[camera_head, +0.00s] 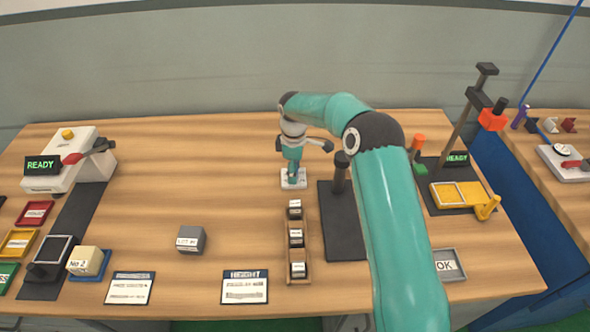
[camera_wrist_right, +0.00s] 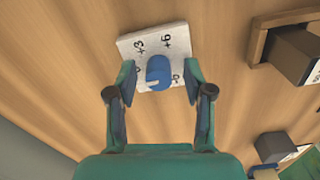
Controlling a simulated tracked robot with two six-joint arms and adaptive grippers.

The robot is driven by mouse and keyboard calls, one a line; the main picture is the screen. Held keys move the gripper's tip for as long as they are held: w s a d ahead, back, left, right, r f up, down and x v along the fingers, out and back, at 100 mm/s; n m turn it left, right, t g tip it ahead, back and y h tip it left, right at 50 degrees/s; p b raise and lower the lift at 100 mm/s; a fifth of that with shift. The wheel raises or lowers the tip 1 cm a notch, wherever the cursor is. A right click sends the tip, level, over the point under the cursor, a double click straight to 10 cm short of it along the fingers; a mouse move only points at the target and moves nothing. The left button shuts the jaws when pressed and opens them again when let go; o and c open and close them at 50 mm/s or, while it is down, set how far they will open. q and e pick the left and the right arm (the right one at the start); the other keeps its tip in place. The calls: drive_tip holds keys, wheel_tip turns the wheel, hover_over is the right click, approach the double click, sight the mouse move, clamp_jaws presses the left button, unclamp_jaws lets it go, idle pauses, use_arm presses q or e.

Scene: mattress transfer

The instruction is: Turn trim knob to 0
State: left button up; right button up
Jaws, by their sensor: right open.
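The trim knob (camera_wrist_right: 159,73) is a blue cylinder on a white square plate (camera_wrist_right: 134,46) printed with "+3", "+6" and other marks partly hidden. A light mark shows on the knob's side, but its exact heading is hard to read. My right gripper (camera_head: 292,172) points down over the plate in the head view and mostly hides the knob there. In the right wrist view its two fingers are open, one on each side of the knob, with visible gaps. The left gripper is not in view.
A wooden rack (camera_head: 307,252) with several labelled blocks stands just in front of the plate. A dark stand (camera_head: 340,225) is to its right, partly behind my right arm. A grey block (camera_head: 190,239) lies to the left.

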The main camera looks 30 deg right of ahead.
wheel_tip(320, 180, up, 12)
idle(0.5)
drive_tip(key=shift+f, duration=0.1)
